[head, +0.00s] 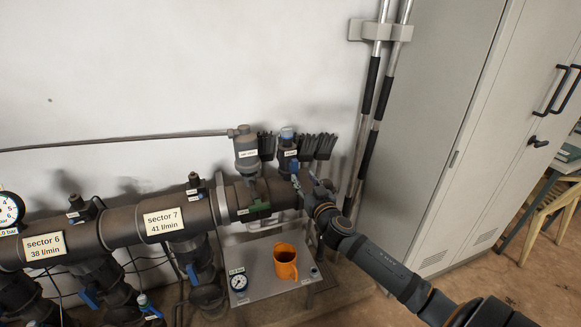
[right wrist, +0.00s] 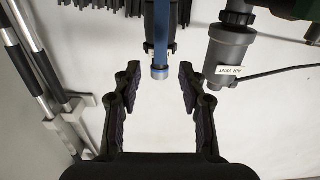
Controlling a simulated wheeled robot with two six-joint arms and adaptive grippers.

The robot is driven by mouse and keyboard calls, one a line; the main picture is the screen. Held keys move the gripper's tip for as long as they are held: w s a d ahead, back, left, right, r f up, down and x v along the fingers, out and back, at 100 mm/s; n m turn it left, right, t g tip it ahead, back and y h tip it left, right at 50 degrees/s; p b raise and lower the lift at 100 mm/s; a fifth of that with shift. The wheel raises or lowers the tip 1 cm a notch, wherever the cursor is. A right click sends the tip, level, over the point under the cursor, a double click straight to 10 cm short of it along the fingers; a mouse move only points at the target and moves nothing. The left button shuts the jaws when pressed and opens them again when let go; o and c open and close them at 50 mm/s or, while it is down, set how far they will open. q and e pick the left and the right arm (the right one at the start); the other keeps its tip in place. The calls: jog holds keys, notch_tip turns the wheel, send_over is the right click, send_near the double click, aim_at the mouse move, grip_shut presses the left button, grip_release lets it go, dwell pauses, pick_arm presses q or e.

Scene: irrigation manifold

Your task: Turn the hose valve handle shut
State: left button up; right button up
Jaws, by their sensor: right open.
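A dark upright fitting (head: 287,147) with a pale blue top and a small white label stands at the right end of the manifold. I take it for the hose valve, but its label is too small to read. A blue handle (head: 294,166) shows on its side; in the right wrist view a blue bar (right wrist: 160,32) runs along the dark body. My right gripper (head: 311,184) is open and empty just below and right of it. In the right wrist view, the blue-ringed end lies between the open fingers, with gaps on both sides. My left gripper is out of view.
An orange mug (head: 285,263) and a gauge (head: 239,282) are on the shelf (head: 262,254) below. Black brushes (head: 318,146) and poles (head: 372,88) are close right.

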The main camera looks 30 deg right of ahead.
aim_at(296, 166)
jog(key=p+x, duration=0.3)
jog(key=x, duration=0.6)
jog(key=shift+w, duration=0.3)
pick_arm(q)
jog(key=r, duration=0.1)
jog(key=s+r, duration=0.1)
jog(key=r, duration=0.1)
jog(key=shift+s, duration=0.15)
pick_arm(e)
grip_shut()
